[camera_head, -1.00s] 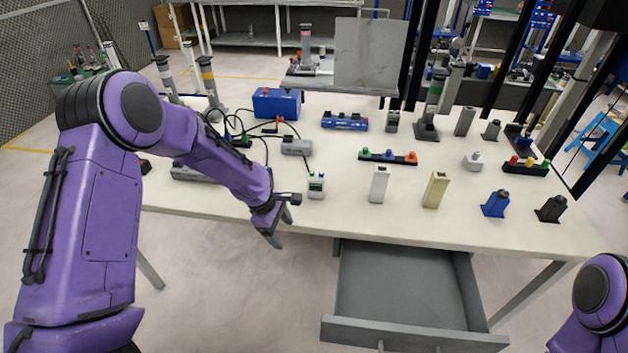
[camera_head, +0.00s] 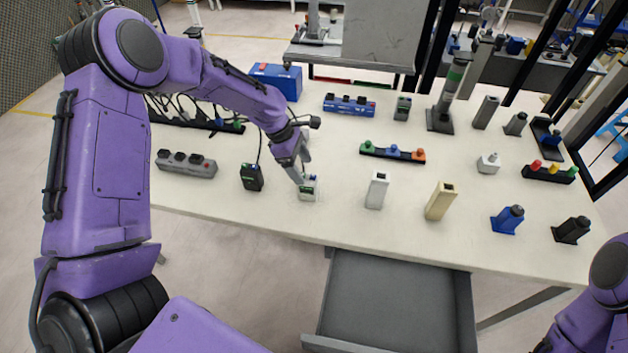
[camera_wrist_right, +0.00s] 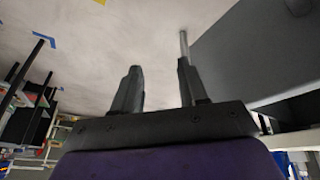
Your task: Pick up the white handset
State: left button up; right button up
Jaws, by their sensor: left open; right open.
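A small white unit (camera_head: 308,191) with green and blue bits on top stands near the table's front edge. A taller plain white upright piece (camera_head: 377,190) stands to its right; I cannot tell for sure which of the two is the handset. My left gripper (camera_head: 302,172) is open, pointing down right at the small white unit and partly covering its back left side. Contact cannot be made out. My right gripper (camera_wrist_right: 160,68) is open and empty in the right wrist view, away from the table objects, with floor beyond it.
A cream upright block (camera_head: 440,201), a blue holder (camera_head: 507,219) and a black one (camera_head: 571,230) stand along the front. A black unit (camera_head: 252,177) and a grey switch box (camera_head: 186,164) are to the left. An open grey drawer (camera_head: 395,300) juts out below the table (camera_head: 335,228).

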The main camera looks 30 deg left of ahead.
aim_at(308, 178)
pick_arm(q)
jog(key=shift+s+d+f, duration=0.15)
jog(key=shift+s+f, duration=0.05)
jog(key=shift+s, duration=0.2)
jog(key=shift+s+d+f, duration=0.15)
jog(key=shift+s+f, duration=0.05)
jog(key=shift+s, duration=0.2)
jog(key=shift+w+d+f+p, duration=0.1)
jog(key=shift+d+f+p, duration=0.4)
jog(key=shift+f+p, duration=0.2)
jog(key=f, duration=0.1)
jog(key=w+d+f, duration=0.1)
jog(key=w+f, duration=0.1)
jog(key=shift+d+f, duration=0.15)
jog(key=shift+f, duration=0.2)
jog(key=shift+s+r, duration=0.2)
jog(key=shift+s, duration=0.25)
jog(key=c, duration=1.1)
pick_arm(e)
jog(key=shift+s+a+r, duration=0.1)
jog(key=shift+s+r, duration=0.15)
jog(key=shift+r, duration=0.3)
jog(key=shift+s+r, duration=0.25)
jog(key=shift+r, duration=0.25)
